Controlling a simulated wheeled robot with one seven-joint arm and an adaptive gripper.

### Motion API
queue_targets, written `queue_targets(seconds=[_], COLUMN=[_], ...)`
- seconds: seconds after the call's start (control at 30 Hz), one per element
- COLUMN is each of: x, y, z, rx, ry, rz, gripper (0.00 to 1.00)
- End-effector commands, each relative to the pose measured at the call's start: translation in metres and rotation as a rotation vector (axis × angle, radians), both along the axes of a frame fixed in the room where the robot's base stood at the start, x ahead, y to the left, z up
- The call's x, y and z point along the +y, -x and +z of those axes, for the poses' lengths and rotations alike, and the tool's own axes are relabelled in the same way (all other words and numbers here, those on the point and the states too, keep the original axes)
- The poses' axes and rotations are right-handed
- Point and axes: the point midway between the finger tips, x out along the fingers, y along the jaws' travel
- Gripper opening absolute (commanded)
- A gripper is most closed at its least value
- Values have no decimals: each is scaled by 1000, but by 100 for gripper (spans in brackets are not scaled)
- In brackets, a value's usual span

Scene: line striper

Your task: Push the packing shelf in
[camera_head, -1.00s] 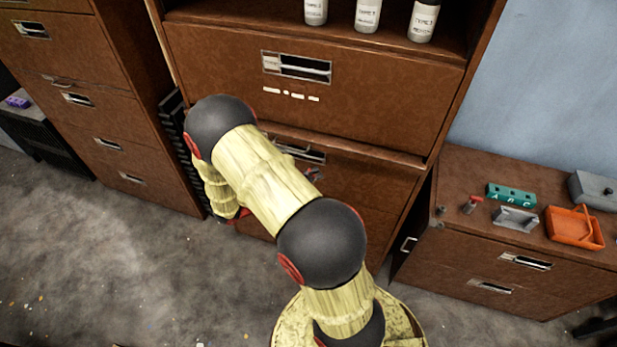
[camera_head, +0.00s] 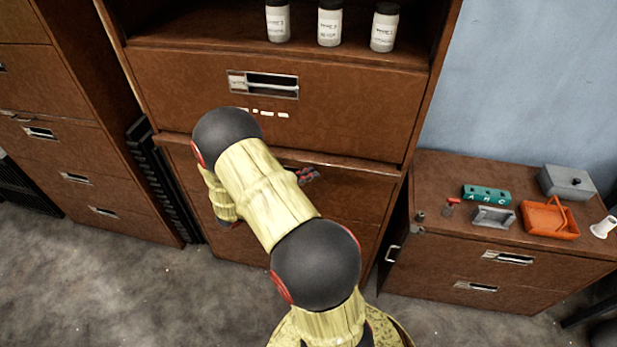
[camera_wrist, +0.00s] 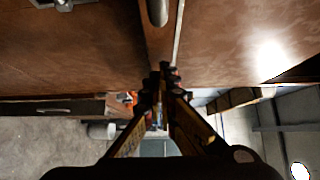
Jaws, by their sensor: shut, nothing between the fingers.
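The tall brown middle cabinet (camera_head: 412,120) has a closed-looking upper drawer front (camera_head: 340,110) with a metal handle and pale label marks. Below it a thin brown ledge (camera_head: 350,162) runs across, slightly proud of the lower front (camera_head: 350,205). I cannot tell by any readable label which part is the packing shelf. My gripper (camera_head: 309,175) shows just under this ledge, partly hidden behind my arm. In the wrist view my gripper (camera_wrist: 165,72) is shut and empty, close to a narrow brown strip with a handle (camera_wrist: 158,10); contact cannot be told.
White bottles (camera_head: 329,24) stand on the open shelf above. A low brown cabinet (camera_head: 440,270) at right carries a teal block (camera_head: 486,195), an orange basket (camera_head: 550,220) and a grey box (camera_head: 566,182). Another brown cabinet (camera_head: 95,160) stands at left. Grey floor (camera_head: 130,290) is clear in front.

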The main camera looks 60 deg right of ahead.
Motion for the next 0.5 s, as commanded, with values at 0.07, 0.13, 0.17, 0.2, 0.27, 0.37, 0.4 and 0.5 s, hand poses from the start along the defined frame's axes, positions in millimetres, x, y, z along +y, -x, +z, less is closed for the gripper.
queue_targets(seconds=[0.07,0.13,0.17,0.2,0.27,0.37,0.4,0.5], x=[-1,-4,-6,-10,-17,-30,-35,-44], y=[0,-1,-2,-3,-5,-10,-12,-16], z=[0,1,2,3,3,4,3,2], rx=[0,1,1,1,2,1,1,0], ry=[0,0,0,0,-1,0,0,0], rz=[0,-1,-1,-2,-3,-3,-3,-1], gripper=[0,0,0,0,0,0,0,0])
